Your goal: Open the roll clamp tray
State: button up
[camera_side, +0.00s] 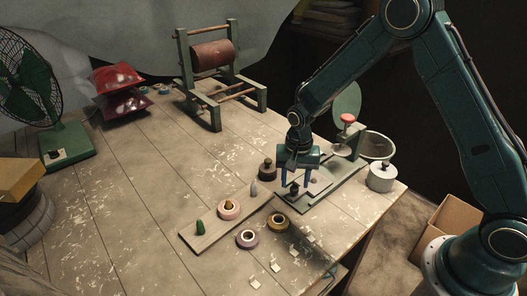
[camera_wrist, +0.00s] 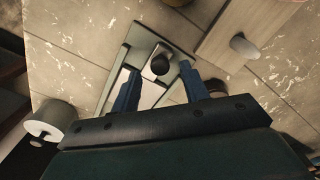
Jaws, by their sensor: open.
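The knob (camera_wrist: 160,64) and the plate (camera_wrist: 121,84) also show in the wrist view. My gripper (camera_side: 295,185) is open above the tray's near end. In the wrist view its two blue fingers (camera_wrist: 159,69) are spread on either side of the knob, apart from it. Contact cannot be told.
Two tape rolls (camera_side: 247,238) (camera_side: 278,223) sit in front. A grey weight (camera_side: 381,177) stands right, near the table edge. A winder (camera_side: 211,56) stands behind.

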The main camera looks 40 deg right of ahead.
notch_tip(320, 180, up, 12)
dwell(0.6)
jog(key=s+d+r+n+t, duration=0.1)
jog(key=s+r+n+t, duration=0.25)
jog(key=s+r, duration=0.85)
jog(key=s+r+n+t, duration=0.1)
jog(key=s+n, duration=0.1)
jog(key=s, duration=0.5)
jog(key=s+d+r+n+t, duration=0.1)
jog(key=s+r+n, duration=0.1)
jog(key=s, duration=0.5)
jog(key=shift+r+n, duration=0.3)
jog(key=shift+n, duration=0.45)
